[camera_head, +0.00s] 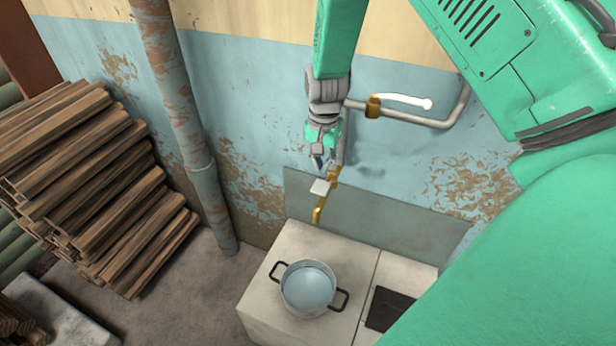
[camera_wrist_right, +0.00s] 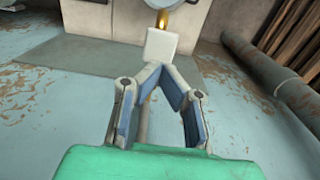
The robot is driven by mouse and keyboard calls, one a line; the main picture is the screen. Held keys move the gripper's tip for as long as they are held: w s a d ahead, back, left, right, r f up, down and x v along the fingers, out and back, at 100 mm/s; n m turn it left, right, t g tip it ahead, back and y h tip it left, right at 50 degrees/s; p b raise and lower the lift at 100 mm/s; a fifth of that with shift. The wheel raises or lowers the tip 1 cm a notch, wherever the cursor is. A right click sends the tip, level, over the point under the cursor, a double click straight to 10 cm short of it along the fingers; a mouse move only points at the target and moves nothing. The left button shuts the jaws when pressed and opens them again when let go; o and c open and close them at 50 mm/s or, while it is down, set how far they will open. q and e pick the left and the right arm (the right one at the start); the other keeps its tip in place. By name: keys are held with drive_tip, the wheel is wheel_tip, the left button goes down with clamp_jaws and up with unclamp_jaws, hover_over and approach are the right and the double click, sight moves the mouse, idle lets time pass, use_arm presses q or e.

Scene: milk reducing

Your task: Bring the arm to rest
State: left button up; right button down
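My right arm reaches down at the top middle of the head view, and its gripper (camera_head: 319,172) is near the wall. In the wrist view the blue-padded fingers of this gripper (camera_wrist_right: 158,70) slant inward and come together at their ends. A small flat white square (camera_wrist_right: 160,42) sits just beyond the fingers, and it also shows in the head view (camera_head: 320,187). I cannot tell whether it is part of the gripper or of the tap. The brass tap (camera_head: 319,209) is close behind it. My left gripper is out of view.
A two-handled pot (camera_head: 309,288) with pale liquid stands on the white stove (camera_head: 260,299), below the tap. A dark plate (camera_head: 386,309) is to its right. A wall pipe (camera_head: 420,120) has a white lever (camera_head: 400,100). A tall pipe (camera_head: 180,90) and stacked wood (camera_head: 100,190) are left.

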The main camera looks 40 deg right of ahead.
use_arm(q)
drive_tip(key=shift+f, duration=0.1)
use_arm(e)
drive_tip(key=shift+w+f, duration=0.1)
drive_tip(key=shift+f, duration=0.05)
drive_tip(key=s+a+f+n+h, duration=0.1)
drive_tip(key=s+a+f+n, duration=0.15)
drive_tip(key=s+f, duration=0.35)
drive_tip(key=s+a+f+n, duration=0.1)
drive_tip(key=s+f+n, duration=0.2)
drive_tip(key=s+f, duration=0.3)
drive_tip(key=s+a+f+n+y, duration=0.1)
drive_tip(key=s+a+n, duration=0.25)
drive_tip(key=s, duration=0.55)
drive_tip(key=s+a+f+n, duration=0.1)
drive_tip(key=s+a+n, duration=0.3)
drive_tip(key=s, duration=0.5)
use_arm(q)
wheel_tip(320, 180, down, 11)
drive_tip(key=b, duration=1.1)
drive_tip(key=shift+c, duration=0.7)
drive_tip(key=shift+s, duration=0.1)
use_arm(e)
drive_tip(key=w+a+f, duration=0.1)
drive_tip(key=w+f, duration=0.2)
drive_tip(key=f, duration=0.7)
drive_tip(key=shift+a+f+t, duration=0.15)
drive_tip(key=shift+a+t, duration=0.15)
